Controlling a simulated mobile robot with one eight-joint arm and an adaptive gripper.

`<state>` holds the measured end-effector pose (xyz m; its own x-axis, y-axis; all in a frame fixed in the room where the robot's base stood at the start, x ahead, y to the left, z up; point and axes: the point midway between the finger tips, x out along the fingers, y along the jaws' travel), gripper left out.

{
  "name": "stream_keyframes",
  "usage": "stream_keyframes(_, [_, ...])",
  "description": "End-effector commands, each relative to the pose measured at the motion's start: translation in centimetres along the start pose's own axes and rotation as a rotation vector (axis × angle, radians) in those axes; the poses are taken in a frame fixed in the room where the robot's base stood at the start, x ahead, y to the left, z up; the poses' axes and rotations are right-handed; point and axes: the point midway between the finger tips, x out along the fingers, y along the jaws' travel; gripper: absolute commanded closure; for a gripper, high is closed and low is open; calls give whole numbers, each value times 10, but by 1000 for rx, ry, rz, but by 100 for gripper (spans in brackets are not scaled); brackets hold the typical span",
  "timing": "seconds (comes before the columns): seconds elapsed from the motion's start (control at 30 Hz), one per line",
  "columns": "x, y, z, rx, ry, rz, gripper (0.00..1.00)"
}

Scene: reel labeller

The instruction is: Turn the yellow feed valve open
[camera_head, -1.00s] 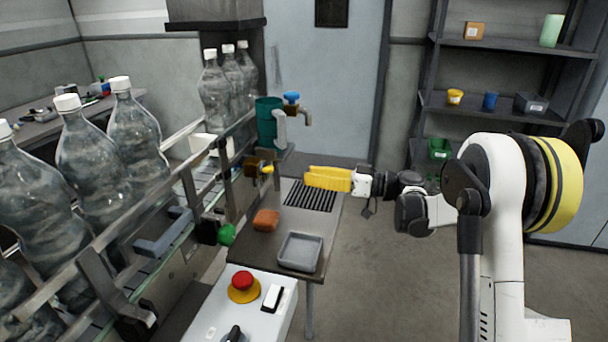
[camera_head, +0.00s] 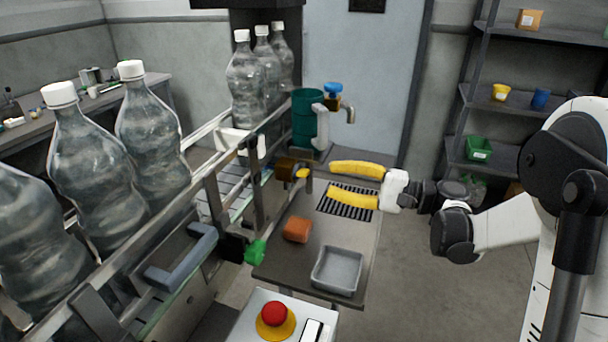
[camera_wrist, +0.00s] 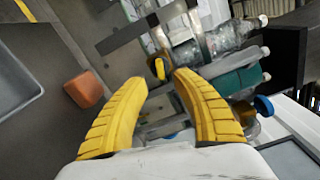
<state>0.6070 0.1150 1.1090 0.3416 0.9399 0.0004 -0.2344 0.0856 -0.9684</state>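The yellow feed valve (camera_head: 302,174) is a small yellow handle on a brown fitting (camera_head: 286,167) at the side of the conveyor. In the wrist view the yellow handle (camera_wrist: 160,69) shows just beyond the gap between my fingertips. My gripper (camera_head: 331,181) has two yellow fingers, spread apart with nothing between them. It is over the drain grate, a little to the right of the valve, pointing at it. The fingertips appear apart from the handle.
An orange block (camera_head: 297,229) and a grey tray (camera_head: 338,270) lie on the bench. A blue-handled tap (camera_head: 333,89) and green canister (camera_head: 305,118) stand behind the valve. A green knob (camera_head: 255,252) and a red button (camera_head: 273,313) are nearer. Bottles line the conveyor.

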Motion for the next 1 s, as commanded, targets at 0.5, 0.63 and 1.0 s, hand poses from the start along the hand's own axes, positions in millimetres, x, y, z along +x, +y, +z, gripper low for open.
stream_keyframes(0.5, [72,0,0,-2,-1,0,67])
stream_keyframes(0.63, [72,0,0,-3,0,0,67])
stream_keyframes(1.0, [72,0,0,-3,0,0,100])
